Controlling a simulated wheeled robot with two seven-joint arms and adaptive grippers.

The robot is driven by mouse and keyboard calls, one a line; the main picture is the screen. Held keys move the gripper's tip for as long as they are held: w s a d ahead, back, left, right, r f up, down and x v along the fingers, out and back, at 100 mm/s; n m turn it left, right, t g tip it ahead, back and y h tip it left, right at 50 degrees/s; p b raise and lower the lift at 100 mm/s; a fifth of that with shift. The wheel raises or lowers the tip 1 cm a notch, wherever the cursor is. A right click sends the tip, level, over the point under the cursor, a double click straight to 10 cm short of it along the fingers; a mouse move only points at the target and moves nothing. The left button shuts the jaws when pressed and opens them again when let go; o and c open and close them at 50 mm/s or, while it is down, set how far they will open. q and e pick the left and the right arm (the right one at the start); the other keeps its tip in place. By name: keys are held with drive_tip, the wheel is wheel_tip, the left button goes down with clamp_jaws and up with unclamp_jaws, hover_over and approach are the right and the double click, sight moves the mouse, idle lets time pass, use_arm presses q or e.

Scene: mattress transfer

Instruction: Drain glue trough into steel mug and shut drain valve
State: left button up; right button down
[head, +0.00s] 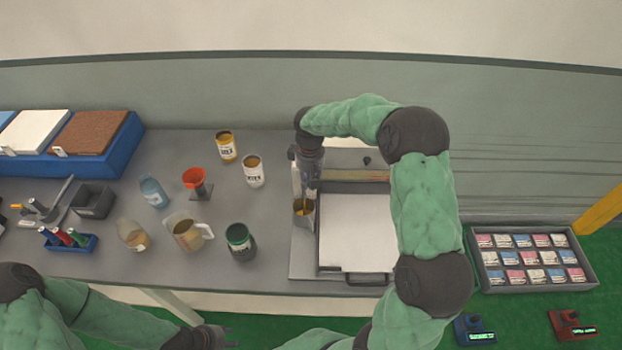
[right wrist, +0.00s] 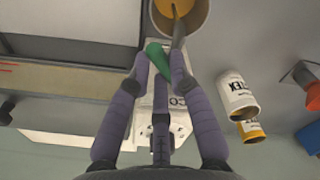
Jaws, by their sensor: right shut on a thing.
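The steel mug (head: 304,212) stands at the left end of the glue machine, and its inside shows amber glue. In the right wrist view the mug (right wrist: 205,22) is at the top, with a grey spout end over the amber glue. My right gripper (head: 309,178) reaches down just behind the mug. In the right wrist view my right gripper (right wrist: 160,65) is shut on a green valve handle (right wrist: 156,52), beside the spout. The glue trough (head: 360,175) lies along the back of the machine, partly hidden by my arm. My left gripper (head: 226,338) is low at the front edge, away from the mug; its jaw opening is unclear.
A white panel (head: 355,230) lies in front of the trough. Jars, a jug (head: 184,232), a red funnel (head: 194,178) and a dark green-lidded jar (head: 239,242) stand left of the mug. A grey crate of small packs (head: 530,284) is at the right.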

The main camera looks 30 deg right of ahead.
drive_tip(key=m, duration=0.2)
drive_tip(key=a+m, duration=0.1)
drive_tip(key=m, duration=0.1)
drive_tip(key=shift+m+b, duration=0.3)
drive_tip(key=shift+b, duration=0.1)
drive_tip(key=shift+a+m, duration=0.2)
drive_tip(key=shift+m, duration=0.7)
drive_tip(key=shift+a+m, duration=0.15)
drive_tip(key=shift+m, duration=0.75)
drive_tip(key=shift+b, duration=0.3)
drive_tip(key=c, duration=1.1)
unclamp_jaws()
drive_tip(key=shift+r, duration=0.1)
wheel_tip(320, 180, up, 12)
drive_tip(key=shift+f, duration=0.1)
